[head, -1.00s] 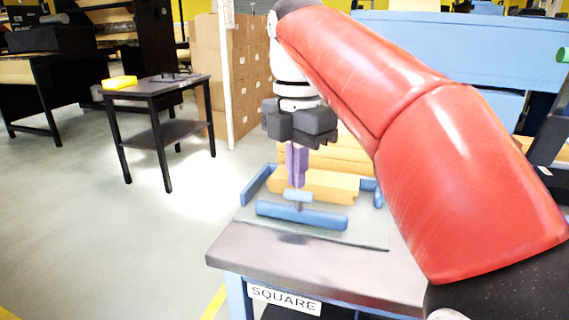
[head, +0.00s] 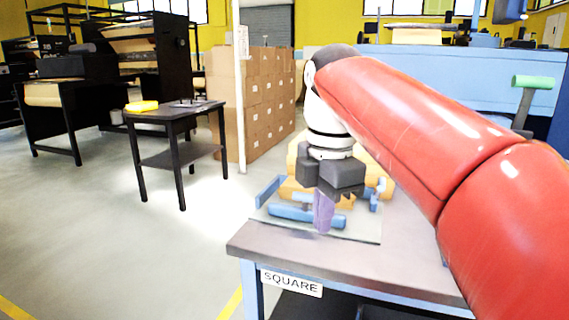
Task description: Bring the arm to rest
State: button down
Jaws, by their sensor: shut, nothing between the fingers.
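My gripper (head: 323,228) hangs from my red arm and points down over the table (head: 330,262) labelled SQUARE. Its purple fingers are together with nothing between them. They overlap the right end of a blue bar (head: 295,214) in the view; I cannot tell whether they touch anything. The bar is at the front of a pale plate (head: 272,226) on the table. Yellow-orange blocks (head: 294,190) stand behind, partly hidden by my gripper and arm.
A small black table (head: 180,112) with a yellow item (head: 141,106) stands to the left. Stacked cardboard boxes (head: 262,105) and a white post (head: 239,90) are behind. A light blue panel (head: 440,75) is at the back right.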

jog(key=s+d+f+m+t, duration=0.2)
jog(key=s+d+f+m, duration=0.2)
jog(key=f+m, duration=0.6)
jog(key=s+d+f+m+t, duration=0.3)
jog(key=s+d+f+m, duration=0.2)
jog(key=s+f+m, duration=0.4)
jog(key=m, duration=0.3)
jog(key=shift+d+f+m, duration=0.25)
jog(key=shift+f+m, duration=0.15)
jog(key=shift+w, duration=0.1)
